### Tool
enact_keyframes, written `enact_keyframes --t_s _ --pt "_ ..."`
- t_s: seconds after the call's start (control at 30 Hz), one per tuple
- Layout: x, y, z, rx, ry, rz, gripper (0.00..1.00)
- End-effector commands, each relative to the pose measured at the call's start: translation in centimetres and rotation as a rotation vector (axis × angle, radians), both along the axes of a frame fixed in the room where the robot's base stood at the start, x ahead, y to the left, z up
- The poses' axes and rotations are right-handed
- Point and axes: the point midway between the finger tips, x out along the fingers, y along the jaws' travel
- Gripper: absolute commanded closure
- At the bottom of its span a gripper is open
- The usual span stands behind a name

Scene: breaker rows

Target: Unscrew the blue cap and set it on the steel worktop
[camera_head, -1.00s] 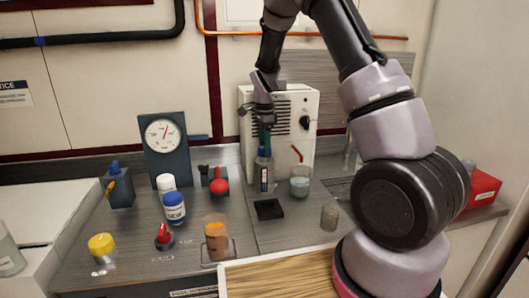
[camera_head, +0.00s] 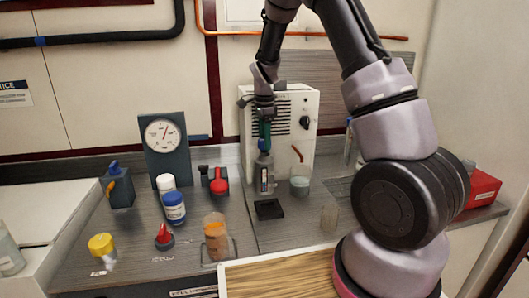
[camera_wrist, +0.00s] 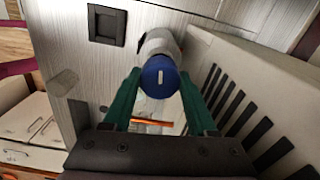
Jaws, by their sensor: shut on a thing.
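A clear bottle with a dark label (camera_head: 264,178) stands upright on the grey brushed worktop (camera_head: 125,235), in front of the white vented unit. The blue cap (camera_wrist: 160,72) is at its top, with a pale mark on it. My gripper (camera_head: 264,138) comes down from above, and its green fingers are shut on the cap from both sides. In the head view the fingers mostly hide the cap. In the wrist view the cap lines up with the bottle's neck; I cannot tell how loose it is.
A small black tray (camera_head: 269,209) lies in front of the bottle. A beaker (camera_head: 300,182) stands close on its right. The white unit (camera_head: 296,125) is behind. A blue-lidded jar (camera_head: 174,208), a red knob (camera_head: 164,237) and an amber-filled glass (camera_head: 216,240) stand left and in front.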

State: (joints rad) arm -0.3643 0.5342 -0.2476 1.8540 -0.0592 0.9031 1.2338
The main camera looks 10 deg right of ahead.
Motion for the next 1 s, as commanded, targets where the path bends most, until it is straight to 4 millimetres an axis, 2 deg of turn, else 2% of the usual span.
enact_keyframes --t_s 0.53,1.0 --pt "0.0 0.0 2.1 0.001 0.0 0.0 0.91" --pt "0.0 -0.1 2.2 0.0 0.001 0.012 0.91"
